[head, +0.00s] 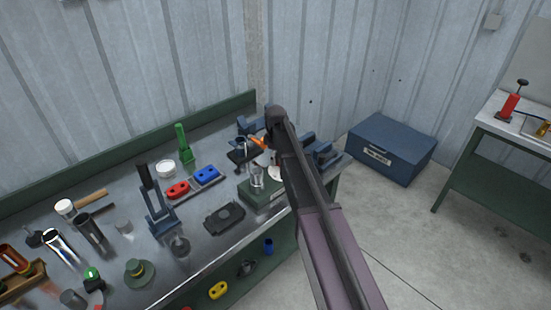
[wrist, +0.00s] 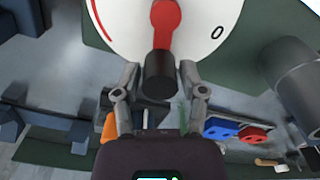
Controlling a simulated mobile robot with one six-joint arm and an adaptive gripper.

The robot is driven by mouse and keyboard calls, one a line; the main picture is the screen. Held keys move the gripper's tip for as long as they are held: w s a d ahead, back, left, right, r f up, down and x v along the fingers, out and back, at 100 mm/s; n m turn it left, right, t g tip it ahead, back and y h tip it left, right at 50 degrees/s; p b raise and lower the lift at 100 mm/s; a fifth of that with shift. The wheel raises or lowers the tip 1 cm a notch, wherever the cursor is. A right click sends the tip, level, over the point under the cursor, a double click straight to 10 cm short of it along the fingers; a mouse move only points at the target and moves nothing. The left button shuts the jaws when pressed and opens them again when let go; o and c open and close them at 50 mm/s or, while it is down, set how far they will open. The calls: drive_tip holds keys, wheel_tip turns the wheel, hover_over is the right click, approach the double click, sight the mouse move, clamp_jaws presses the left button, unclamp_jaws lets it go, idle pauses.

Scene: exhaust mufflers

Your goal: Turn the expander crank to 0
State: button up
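The expander crank (wrist: 165,22) is a red arm on a white round dial (wrist: 122,22) in the wrist view. The crank points down in the picture and ends in a black knob (wrist: 160,76). A "0" mark (wrist: 217,32) is on the dial's right side, away from the crank. My gripper (wrist: 159,70) is open, with one finger on each side of the knob and a small gap visible on both sides. In the head view my arm hides most of the dial; only a white edge (head: 274,174) shows beside the green machine (head: 262,192).
The workbench (head: 205,232) is crowded on the left with tools and cans. Red (head: 177,190) and blue (head: 207,175) rubber hangers lie behind the machine. A blue toolbox (head: 390,150) stands on the floor to the right. A grey cylinder (wrist: 295,70) is right of the dial.

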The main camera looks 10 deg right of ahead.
clamp_jaws()
drive_tip(key=shift+w+m, duration=0.1)
drive_tip(key=shift+m, duration=0.2)
drive_tip(key=m, duration=0.2)
drive_tip(key=w+d+m, duration=0.1)
drive_tip(key=m, duration=0.1)
drive_tip(key=shift+d, duration=0.15)
drive_tip(key=m, duration=0.1)
drive_tip(key=d+m, duration=0.1)
drive_tip(key=m, duration=0.1)
drive_tip(key=d+m, duration=0.1)
drive_tip(key=m, duration=0.1)
drive_tip(key=shift+w, duration=0.15)
drive_tip(key=m, duration=0.2)
drive_tip(key=d+m, duration=0.1)
drive_tip(key=m, duration=0.1)
drive_tip(key=d+m, duration=0.1)
drive_tip(key=shift+s+m, duration=0.25)
drive_tip(key=shift+m, duration=0.15)
drive_tip(key=m, duration=0.2)
drive_tip(key=s+d+m, duration=0.1)
drive_tip(key=m, duration=0.2)
drive_tip(key=shift+s+d+m, duration=0.15)
drive_tip(key=shift+d+m, duration=0.05)
drive_tip(key=shift+m, duration=0.1)
